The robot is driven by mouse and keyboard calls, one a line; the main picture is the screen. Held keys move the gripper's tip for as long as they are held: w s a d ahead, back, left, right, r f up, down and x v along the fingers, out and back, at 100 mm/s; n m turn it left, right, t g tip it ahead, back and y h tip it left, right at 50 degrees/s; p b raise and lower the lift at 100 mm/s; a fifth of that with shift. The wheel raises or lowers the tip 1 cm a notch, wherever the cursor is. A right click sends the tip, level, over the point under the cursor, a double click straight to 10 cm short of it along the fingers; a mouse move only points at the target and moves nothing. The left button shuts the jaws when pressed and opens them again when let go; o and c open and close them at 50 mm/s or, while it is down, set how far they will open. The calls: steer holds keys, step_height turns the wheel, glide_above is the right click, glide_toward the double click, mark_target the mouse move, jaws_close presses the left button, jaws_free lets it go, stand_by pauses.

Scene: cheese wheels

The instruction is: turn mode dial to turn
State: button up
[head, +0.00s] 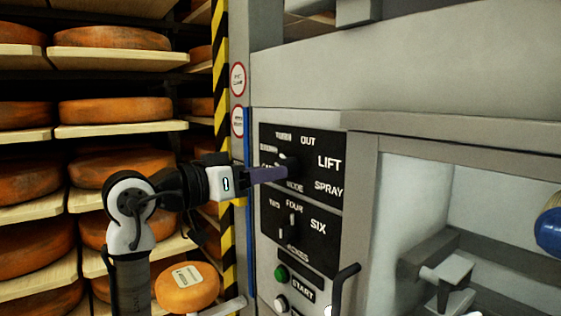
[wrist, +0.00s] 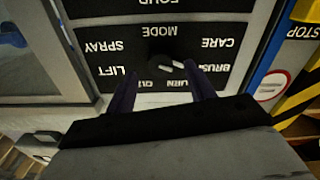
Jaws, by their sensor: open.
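The black mode dial (head: 291,162) sits on the upper black label plate, among the words OUT, LIFT, SPRAY and MODE; the TURN word (head: 283,136) is at its upper left. In the wrist view the picture is upside down, and the dial (wrist: 163,62) shows pale marks; which word it points at I cannot tell for sure. My gripper (head: 284,173) reaches in from the left at the dial. In the wrist view my gripper (wrist: 163,72) is open, with one dark finger on each side of the dial; contact is not clear.
Below are a second dial (head: 292,222) marked with number words, a green START button (head: 281,273) and a black handle (head: 343,287). A yellow-black striped post (head: 221,100) and cheese shelves (head: 120,130) stand left. An open grey bay (head: 420,200) lies right.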

mark_target(292, 164)
steer(key=shift+p+x, duration=0.45)
steer(key=shift+x, duration=1.8)
steer(key=c, duration=1)
steer(key=shift+o, duration=0.2)
steer(key=shift+m, duration=0.3)
steer(key=shift+w+m+b, duration=0.1)
steer(key=shift+m+b, duration=2.05)
steer(key=shift+m, duration=1.85)
